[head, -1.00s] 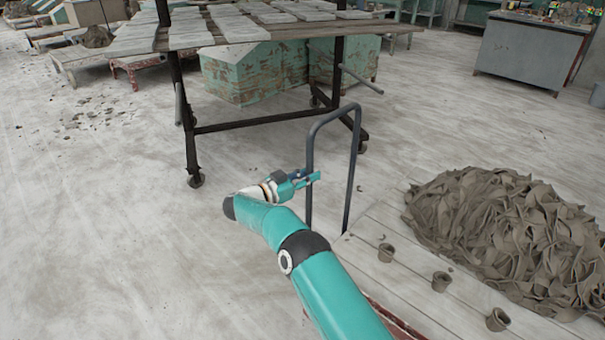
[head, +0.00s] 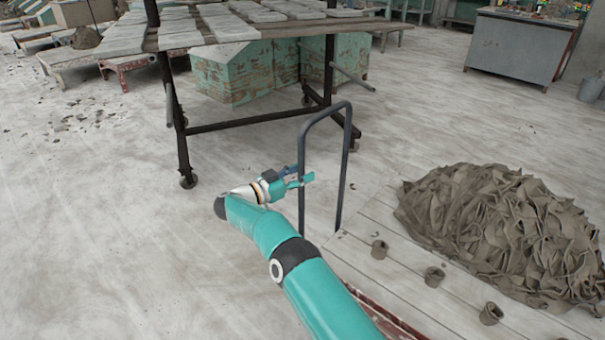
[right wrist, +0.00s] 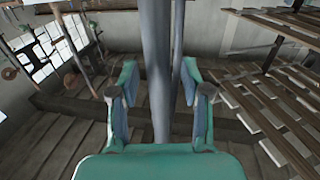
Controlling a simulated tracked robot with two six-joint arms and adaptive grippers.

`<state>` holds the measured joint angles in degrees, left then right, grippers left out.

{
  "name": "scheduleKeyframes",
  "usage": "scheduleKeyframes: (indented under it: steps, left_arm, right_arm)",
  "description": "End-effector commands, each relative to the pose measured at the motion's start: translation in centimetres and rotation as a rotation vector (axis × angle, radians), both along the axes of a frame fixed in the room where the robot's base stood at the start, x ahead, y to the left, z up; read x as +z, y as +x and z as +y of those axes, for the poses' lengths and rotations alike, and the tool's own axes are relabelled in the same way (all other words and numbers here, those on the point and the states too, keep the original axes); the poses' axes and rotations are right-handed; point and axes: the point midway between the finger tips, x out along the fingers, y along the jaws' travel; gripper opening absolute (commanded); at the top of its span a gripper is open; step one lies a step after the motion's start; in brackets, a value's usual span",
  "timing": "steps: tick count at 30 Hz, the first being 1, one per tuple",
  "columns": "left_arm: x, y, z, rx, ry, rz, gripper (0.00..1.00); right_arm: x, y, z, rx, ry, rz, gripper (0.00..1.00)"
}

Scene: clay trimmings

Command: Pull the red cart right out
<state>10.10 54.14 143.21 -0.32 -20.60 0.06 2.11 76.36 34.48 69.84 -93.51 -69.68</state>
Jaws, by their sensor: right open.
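The red cart shows a bed of pale planks (head: 363,242) with a worn red side edge (head: 392,318) at the lower right of the head view. Its dark hooped handle (head: 345,165) stands upright at the far end. My right gripper (head: 302,178) is at the handle's left post, about halfway up. It is open. In the right wrist view the post (right wrist: 157,60) runs between the two spread fingers (right wrist: 160,88), with a gap on each side. My left gripper is not in view.
A heap of clay trimmings (head: 500,225) and several small clay pots (head: 434,275) sit on the cart bed. A dark wheeled rack (head: 260,122) carrying boards stands just beyond the handle.

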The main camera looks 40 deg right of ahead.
Motion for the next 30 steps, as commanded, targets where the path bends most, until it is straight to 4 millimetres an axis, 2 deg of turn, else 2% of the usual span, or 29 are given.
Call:
scheduleKeyframes:
  steps: [5,12,18,23,30]
  left_arm:
    - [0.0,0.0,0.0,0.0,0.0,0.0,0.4]
    - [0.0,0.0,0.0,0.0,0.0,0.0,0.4]
    - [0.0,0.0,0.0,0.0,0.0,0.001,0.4]
    - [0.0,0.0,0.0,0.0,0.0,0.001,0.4]
    - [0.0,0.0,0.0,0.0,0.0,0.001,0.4]
  right_arm:
    - [-0.1,0.1,2.4,0.006,0.0,0.001,0.47]
    - [-0.2,0.0,7.3,0.005,0.0,0.0,0.47]
    - [-0.2,-0.2,10.4,0.003,0.0,-0.001,0.47]
    - [-0.1,-0.2,11.5,0.002,0.0,0.001,0.47]
    - [-0.1,-0.3,11.7,0.001,0.0,0.0,0.47]
